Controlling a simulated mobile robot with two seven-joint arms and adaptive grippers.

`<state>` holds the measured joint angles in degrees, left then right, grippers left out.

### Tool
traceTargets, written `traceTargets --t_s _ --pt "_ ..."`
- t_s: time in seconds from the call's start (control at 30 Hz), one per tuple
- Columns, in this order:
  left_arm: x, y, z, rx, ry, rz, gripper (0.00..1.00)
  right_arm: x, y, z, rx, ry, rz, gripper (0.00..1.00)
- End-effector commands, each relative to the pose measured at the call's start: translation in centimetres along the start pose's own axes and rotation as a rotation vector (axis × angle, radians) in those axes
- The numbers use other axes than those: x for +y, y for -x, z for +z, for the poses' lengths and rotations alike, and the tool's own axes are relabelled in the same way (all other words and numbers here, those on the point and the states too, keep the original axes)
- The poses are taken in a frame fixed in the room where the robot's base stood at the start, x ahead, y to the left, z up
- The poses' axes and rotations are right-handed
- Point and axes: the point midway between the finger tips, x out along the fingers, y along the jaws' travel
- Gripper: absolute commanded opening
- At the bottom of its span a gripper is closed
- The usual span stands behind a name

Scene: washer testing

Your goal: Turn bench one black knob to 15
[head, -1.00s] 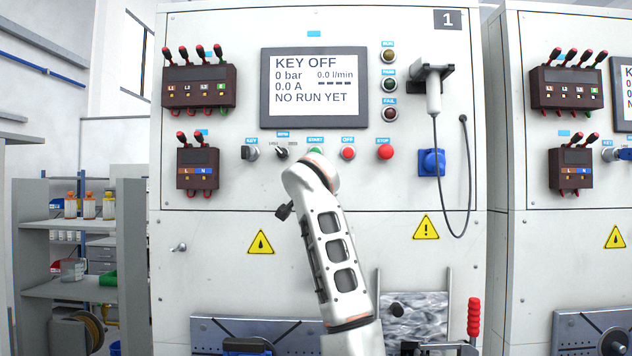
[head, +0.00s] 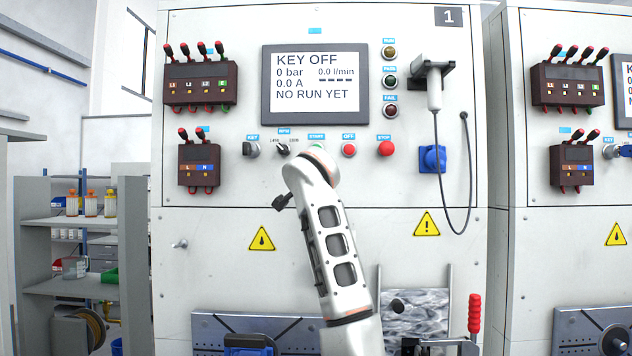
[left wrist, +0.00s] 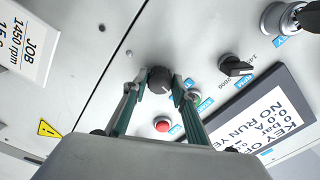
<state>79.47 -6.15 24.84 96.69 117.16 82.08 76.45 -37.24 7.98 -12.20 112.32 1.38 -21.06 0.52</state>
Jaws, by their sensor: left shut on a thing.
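The round black knob (left wrist: 160,79) sits on bench one's white panel in the left wrist view. My left gripper (left wrist: 158,86) has its two fingers around it, one on each side, and is shut on it. A dial setting by the knob is not readable. In the head view my left arm rises in front of bench one (head: 400,190) and hides the knob and the fingers. The display (head: 315,85) reads KEY OFF, 0 bar and NO RUN YET. My right gripper is not in view.
A red button (left wrist: 162,125) and a black selector (left wrist: 235,66) are close to the fingers. A job card (left wrist: 28,35) shows 1450 rpm. In the head view, a corded handset (head: 433,90) hangs at right and a red-handled clamp (head: 474,313) stands below. Shelves are at left.

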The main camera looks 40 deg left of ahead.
Motion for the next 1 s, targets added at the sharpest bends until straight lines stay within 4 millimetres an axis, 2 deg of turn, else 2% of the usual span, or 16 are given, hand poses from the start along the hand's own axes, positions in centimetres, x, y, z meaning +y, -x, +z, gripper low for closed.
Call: traceTargets --t_s 0.4,1.0 --pt "0.0 0.0 0.0 0.0 -0.375 -0.003 0.06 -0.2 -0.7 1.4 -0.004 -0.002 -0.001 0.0" --pt "-0.3 0.0 -0.1 -0.002 -0.946 -0.006 0.06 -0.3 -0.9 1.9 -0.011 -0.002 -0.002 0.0"
